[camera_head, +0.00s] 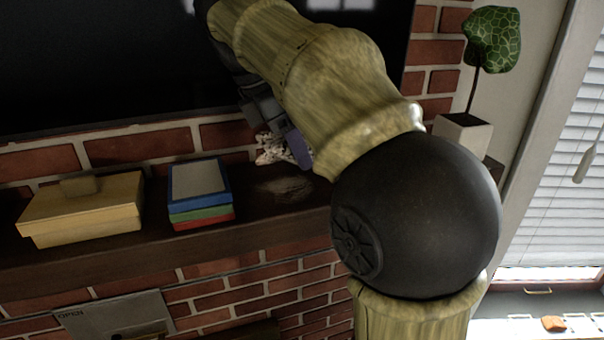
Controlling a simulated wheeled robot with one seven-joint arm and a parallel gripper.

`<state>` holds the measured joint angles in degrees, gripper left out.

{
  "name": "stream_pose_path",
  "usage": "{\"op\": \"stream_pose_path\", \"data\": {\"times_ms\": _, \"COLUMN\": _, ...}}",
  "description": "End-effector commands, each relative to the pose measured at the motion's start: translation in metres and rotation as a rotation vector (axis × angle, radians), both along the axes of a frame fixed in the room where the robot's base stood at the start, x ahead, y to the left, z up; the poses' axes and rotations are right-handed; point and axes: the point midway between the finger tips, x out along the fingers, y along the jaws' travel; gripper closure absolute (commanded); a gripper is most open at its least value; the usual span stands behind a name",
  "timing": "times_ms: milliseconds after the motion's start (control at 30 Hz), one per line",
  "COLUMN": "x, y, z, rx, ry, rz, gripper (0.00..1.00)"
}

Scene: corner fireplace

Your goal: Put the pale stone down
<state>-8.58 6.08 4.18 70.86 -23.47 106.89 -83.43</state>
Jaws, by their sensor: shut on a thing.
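My gripper (282,140) points down over the wooden mantel, partly hidden behind my own arm. It is shut on the pale stone (270,152), a rough, whitish, jagged lump at the fingertips. A bluish-grey finger shows at the stone's right side. The stone is close to the mantel's top near the brick wall; I cannot tell whether it touches the wood. The dark mantel (265,222) runs across the picture below it.
A stack of books (201,192), blue, green and red, lies left of the stone. Farther left is a yellowish box (85,215) with a small block on its lid. A potted plant (463,130) stands at the right. A dark screen (100,60) hangs above. Bare mantel shows right of the books.

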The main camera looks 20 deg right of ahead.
Motion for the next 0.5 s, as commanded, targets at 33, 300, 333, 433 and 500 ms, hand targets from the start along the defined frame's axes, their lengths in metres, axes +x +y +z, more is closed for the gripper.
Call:
{"op": "stream_pose_path", "data": {"times_ms": 33, "x": -0.001, "y": 0.0, "z": -0.006, "rx": 0.0, "ry": 0.001, "rz": 0.0, "gripper": 0.86}}
{"op": "stream_pose_path", "data": {"times_ms": 300, "x": 0.0, "y": 0.0, "z": -0.018, "rx": 0.0, "ry": -0.001, "rz": -0.001, "gripper": 0.86}}
{"op": "stream_pose_path", "data": {"times_ms": 333, "x": 0.0, "y": 0.0, "z": -0.018, "rx": 0.0, "ry": -0.003, "rz": -0.001, "gripper": 0.86}}
{"op": "stream_pose_path", "data": {"times_ms": 433, "x": 0.0, "y": 0.0, "z": -0.018, "rx": 0.0, "ry": -0.001, "rz": -0.001, "gripper": 0.86}}
{"op": "stream_pose_path", "data": {"times_ms": 500, "x": 0.0, "y": 0.0, "z": -0.018, "rx": 0.0, "ry": -0.001, "rz": -0.001, "gripper": 0.86}}
